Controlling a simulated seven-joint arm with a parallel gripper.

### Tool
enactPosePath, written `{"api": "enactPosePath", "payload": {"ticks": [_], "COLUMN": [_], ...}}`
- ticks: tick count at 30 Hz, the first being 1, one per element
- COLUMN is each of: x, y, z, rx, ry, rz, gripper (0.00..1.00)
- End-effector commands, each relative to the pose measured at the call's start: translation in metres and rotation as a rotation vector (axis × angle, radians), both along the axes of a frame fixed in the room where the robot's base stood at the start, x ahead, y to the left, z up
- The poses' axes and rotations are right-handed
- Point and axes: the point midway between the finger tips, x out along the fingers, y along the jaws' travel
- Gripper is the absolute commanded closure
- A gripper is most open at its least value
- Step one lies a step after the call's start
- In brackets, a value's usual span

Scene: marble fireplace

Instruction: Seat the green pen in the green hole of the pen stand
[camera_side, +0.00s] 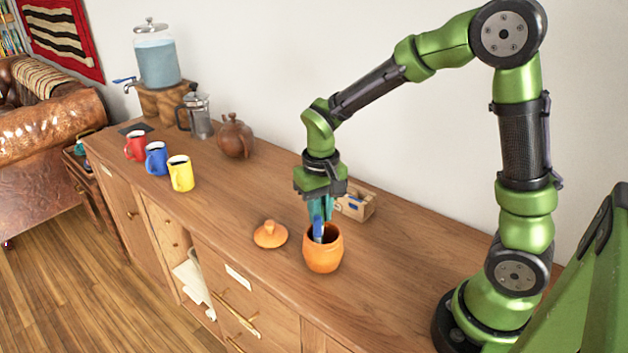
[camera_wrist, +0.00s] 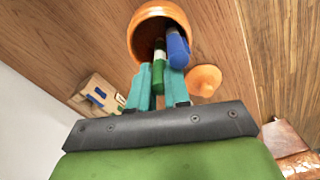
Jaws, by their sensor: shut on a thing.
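The green pen (camera_wrist: 159,72) is between the two teal fingers of my gripper (camera_wrist: 158,80), which is shut on it. Its far end reaches into the mouth of the orange pot (camera_wrist: 138,37). A blue pen (camera_wrist: 177,48) leans in the same pot, right beside the green one. In the side view my gripper (camera_side: 320,208) points down just above the pot (camera_side: 323,256), and the green pen is hard to make out there. The wooden pen stand (camera_side: 361,208) is behind the gripper, partly hidden by it; the wrist view shows the stand (camera_wrist: 82,92) with blue marks. Its green hole cannot be made out.
The pot's orange lid (camera_side: 270,235) lies on the wooden cabinet top (camera_side: 410,265), left of the pot. Red (camera_side: 136,146), blue (camera_side: 157,158) and yellow (camera_side: 181,173) mugs, a teapot (camera_side: 235,137) and a French press (camera_side: 199,115) stand farther left. The wall runs along the back.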

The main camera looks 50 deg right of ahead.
Motion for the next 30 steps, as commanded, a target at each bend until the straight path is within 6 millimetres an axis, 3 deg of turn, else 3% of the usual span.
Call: {"api": "enactPosePath", "payload": {"ticks": [17,23,30], "x": [0.001,0.001,0.001], "y": [0.000,0.000,0.000], "z": [0.009,0.037,0.089], "rx": [-0.001,0.000,-0.001], "ry": [-0.004,-0.006,-0.007], "rz": [0.002,0.001,0.000], "gripper": [1.00,1.00,1.00]}}
